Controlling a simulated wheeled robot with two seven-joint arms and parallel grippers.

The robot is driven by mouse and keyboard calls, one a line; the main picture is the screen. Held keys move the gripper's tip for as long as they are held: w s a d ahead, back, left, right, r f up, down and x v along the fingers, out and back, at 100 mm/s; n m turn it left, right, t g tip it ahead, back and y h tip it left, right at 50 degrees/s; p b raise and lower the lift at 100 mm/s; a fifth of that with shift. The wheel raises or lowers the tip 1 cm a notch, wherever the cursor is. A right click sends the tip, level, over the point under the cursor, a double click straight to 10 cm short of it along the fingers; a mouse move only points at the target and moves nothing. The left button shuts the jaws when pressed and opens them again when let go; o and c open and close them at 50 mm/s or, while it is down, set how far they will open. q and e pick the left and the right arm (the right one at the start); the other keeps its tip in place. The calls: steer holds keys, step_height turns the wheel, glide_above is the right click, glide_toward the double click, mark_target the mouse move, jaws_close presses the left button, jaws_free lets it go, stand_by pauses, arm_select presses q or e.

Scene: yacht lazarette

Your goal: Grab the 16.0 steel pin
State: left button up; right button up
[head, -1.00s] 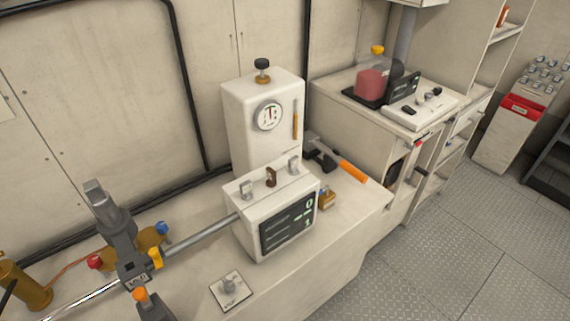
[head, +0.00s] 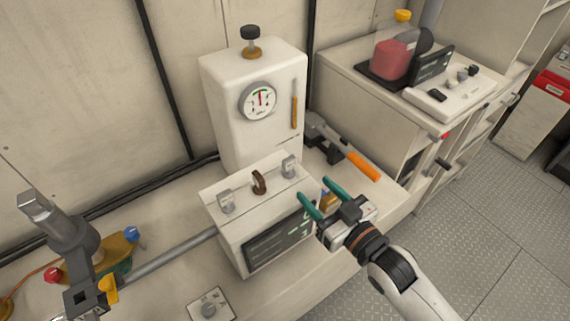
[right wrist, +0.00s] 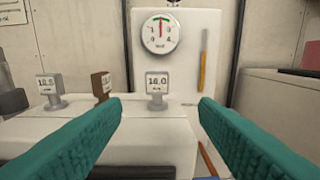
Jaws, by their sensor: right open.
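The 16.0 steel pin (right wrist: 157,88) is a grey pin with a square white tag reading 16.0. It stands upright on the white box with a dark display (head: 272,238), at the right end of a row of three; it also shows in the head view (head: 289,167). My right gripper (head: 315,188) is open and empty, in front of and to the right of the pin. In the right wrist view the pin appears between the two teal fingers, beyond their tips, not touched. My left gripper is not in view.
A brown pin (head: 259,183) and another grey tagged pin (head: 226,201) stand to the left on the same box. A white gauge cabinet (head: 245,120) rises behind.

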mark_target(291, 164)
steer(key=shift+y, duration=0.3)
steer(key=x, duration=0.2)
steer(key=p+x, duration=0.1)
steer(key=x, duration=0.3)
steer(key=shift+w+a+r, duration=0.2)
steer(key=shift+a+r, duration=0.05)
steer(key=shift+r, duration=0.15)
steer(key=shift+w+a+r+p, duration=0.1)
steer(key=shift+w+a+p, duration=0.25)
steer(key=shift+p, duration=0.1)
steer(key=p+x, duration=0.1)
steer(key=x, duration=0.2)
steer(key=shift+w+a, duration=0.1)
steer(key=shift+w, duration=0.2)
steer(key=shift+w+a, duration=0.3)
steer(key=shift+w, duration=0.1)
steer(key=c, duration=1.1)
